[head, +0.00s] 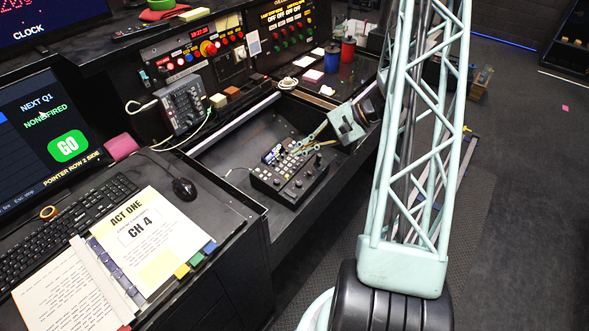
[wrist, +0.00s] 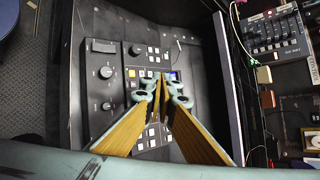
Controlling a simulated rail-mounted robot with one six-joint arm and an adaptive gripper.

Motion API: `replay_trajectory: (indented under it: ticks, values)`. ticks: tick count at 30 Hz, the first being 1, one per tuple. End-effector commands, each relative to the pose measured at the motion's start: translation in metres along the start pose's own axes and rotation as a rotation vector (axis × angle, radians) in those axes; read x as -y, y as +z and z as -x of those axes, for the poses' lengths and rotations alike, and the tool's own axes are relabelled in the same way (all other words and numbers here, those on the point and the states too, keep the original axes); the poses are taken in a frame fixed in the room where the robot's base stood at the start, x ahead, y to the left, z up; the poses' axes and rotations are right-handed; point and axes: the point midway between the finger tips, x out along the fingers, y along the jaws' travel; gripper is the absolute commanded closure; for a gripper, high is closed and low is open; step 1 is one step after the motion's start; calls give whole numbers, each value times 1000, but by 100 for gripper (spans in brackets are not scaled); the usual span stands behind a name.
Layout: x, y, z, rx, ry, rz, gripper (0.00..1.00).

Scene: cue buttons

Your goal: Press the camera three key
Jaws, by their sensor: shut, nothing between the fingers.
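The black control panel (head: 289,184) sits in the recessed bay of the desk, with knobs, a small lit screen and rows of small pale keys (head: 291,149). In the wrist view the panel (wrist: 110,125) lies under my fingers, and one key glows orange (wrist: 132,73). The key labels are too small to read, so I cannot tell which is camera three. My gripper (head: 298,150) is shut and empty over the key area. In the wrist view its fingertips (wrist: 161,77) meet and hide some keys. I cannot tell whether they touch any.
A grey mixer (head: 184,106) with cables stands on the ledge behind the bay. A keyboard (head: 62,230), a mouse (head: 184,189) and an open binder (head: 150,240) marked "ACT ONE CH 4" lie on the left desk. The bay's raised edges flank the panel.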

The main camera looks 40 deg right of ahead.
Motion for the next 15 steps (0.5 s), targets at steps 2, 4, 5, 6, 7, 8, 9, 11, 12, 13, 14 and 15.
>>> replay_trajectory:
  ticks: [2,4,5,6,7,8,9,11,12,13,14,15]
  values:
    - [-5,-4,-6,1,0,-2,100]
    - [-8,-7,-11,1,1,-1,100]
    - [-9,-9,-12,1,1,0,100]
    - [-11,-10,-15,1,1,0,100]
    - [-12,-12,-17,1,1,0,100]
    - [-14,-13,-19,1,1,0,100]
    - [-16,-15,-21,1,1,-1,100]
    - [-19,-18,-25,1,1,-1,100]
    - [-20,-20,-27,0,1,0,100]
    - [-21,-20,-28,0,1,0,100]
    - [-22,-22,-30,0,1,0,100]
    - [-24,-23,-32,0,1,0,100]
